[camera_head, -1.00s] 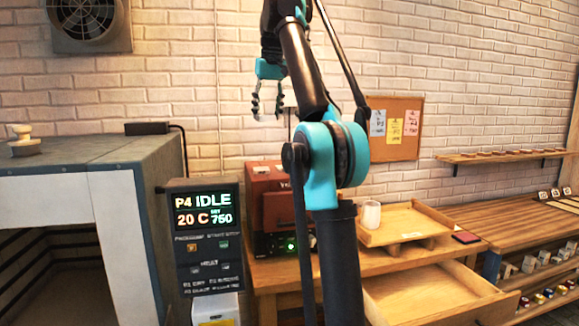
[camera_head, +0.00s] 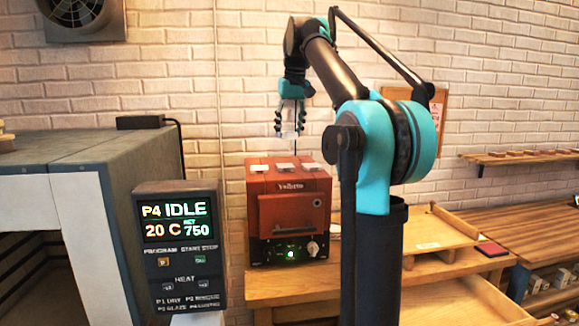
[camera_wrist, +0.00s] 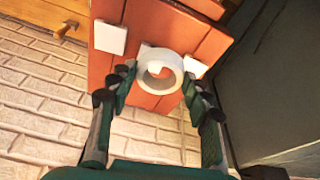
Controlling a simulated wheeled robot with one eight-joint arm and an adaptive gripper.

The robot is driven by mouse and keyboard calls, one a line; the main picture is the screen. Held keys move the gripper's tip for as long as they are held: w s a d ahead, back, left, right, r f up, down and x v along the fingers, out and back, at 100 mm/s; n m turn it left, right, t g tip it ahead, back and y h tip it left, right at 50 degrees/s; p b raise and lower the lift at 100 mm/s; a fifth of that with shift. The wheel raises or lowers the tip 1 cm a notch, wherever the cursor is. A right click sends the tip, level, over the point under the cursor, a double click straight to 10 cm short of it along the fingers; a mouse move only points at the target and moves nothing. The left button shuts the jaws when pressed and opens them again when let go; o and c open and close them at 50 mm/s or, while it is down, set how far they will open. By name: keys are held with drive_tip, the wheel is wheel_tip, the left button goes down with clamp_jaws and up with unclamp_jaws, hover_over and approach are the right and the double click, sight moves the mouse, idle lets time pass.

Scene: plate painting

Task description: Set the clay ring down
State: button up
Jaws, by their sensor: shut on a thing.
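The white clay ring (camera_wrist: 176,66) is held between the fingertips of my gripper (camera_wrist: 160,84) in the wrist view, its round hole facing the camera. In the head view my gripper (camera_head: 290,120) points down above the small red kiln (camera_head: 287,208), with a clear gap between them. The pale ring shows only faintly between the fingers there. Three white tiles lie on the kiln's top: left (camera_head: 259,168), middle (camera_head: 285,166) and right (camera_head: 311,167). In the wrist view the ring partly covers the middle tile.
A large grey kiln (camera_head: 80,165) with a control panel (camera_head: 181,240) reading P4 IDLE stands at the left. The red kiln rests on a wooden table (camera_head: 290,287). A wooden tray (camera_head: 440,235) sits to the right, partly behind my arm. A brick wall is behind.

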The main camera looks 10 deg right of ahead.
sight(288, 175)
wheel_tip(288, 175, down, 12)
drive_tip(key=shift+f, duration=0.1)
idle(0.4)
drive_tip(key=o, duration=1.2)
drive_tip(key=shift+c, duration=0.2)
